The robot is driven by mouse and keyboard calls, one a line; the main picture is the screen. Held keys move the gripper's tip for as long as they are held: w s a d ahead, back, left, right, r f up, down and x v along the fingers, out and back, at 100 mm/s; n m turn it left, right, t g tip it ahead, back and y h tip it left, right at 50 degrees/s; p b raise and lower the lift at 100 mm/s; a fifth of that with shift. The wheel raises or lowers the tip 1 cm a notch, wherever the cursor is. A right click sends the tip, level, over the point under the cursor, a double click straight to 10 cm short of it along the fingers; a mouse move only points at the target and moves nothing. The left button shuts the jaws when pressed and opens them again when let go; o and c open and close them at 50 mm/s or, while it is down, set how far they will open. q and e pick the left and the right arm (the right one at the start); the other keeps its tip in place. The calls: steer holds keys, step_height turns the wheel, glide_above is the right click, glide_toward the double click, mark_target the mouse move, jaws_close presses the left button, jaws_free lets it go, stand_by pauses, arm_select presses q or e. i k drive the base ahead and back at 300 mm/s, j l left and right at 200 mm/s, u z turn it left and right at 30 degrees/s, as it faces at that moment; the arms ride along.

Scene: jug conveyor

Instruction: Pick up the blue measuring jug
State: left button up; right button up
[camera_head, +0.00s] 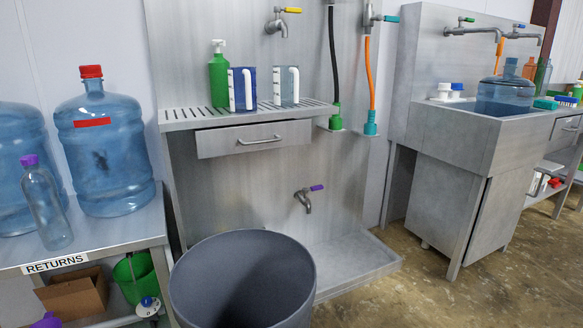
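The blue measuring jug (241,90) stands upright on the slatted metal shelf (190,114) of the steel wash station, in the upper middle of the head view. It is dark blue with white on its front and side. A second, paler grey-blue jug (281,88) with a white handle stands just to its right, with a small gap between them. A green pump bottle (219,76) stands close on its left. Neither of my grippers is in view.
A large grey bin (243,285) stands on the floor before the station. A returns table (100,243) with big water bottles is at left. Taps and hoses hang above and right of the shelf. A steel sink (460,130) is at right, with open floor before it.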

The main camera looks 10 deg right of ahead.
mark_target(242, 80)
steer(key=z, duration=0.85)
steer(key=j+z, duration=0.8)
steer(key=j, duration=0.25)
steer(key=k+j+z, duration=0.1)
steer(key=j+z, duration=0.3)
steer(key=j, duration=0.15)
